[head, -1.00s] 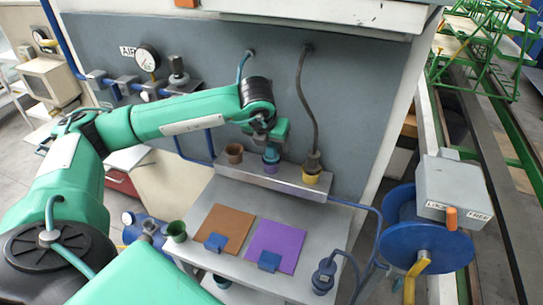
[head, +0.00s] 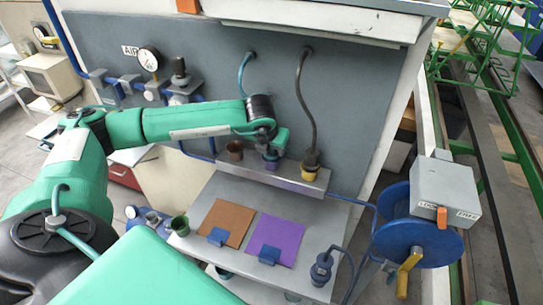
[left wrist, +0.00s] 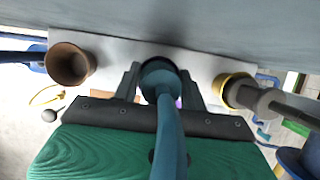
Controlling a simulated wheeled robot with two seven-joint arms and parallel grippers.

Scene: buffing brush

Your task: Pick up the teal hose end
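The teal hose (head: 241,72) comes out of the grey wall panel and hangs down behind my left arm. Its end (left wrist: 158,72) shows in the left wrist view as a round teal fitting at the shelf. My left gripper (left wrist: 160,82) has one finger on each side of this end. The fingers stand apart, and I cannot tell whether they touch it. In the head view my left gripper (head: 273,150) is over the purple holder (head: 271,164) and hides the hose end. My right gripper is not in view.
On the same shelf (head: 285,181) stand a brown cup (head: 235,150) to the left and a yellow cup (head: 309,173) with a dark hose (head: 301,100) to the right. Below is a table with brown (head: 228,221) and purple (head: 277,239) mats. A blue reel (head: 420,245) stands right.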

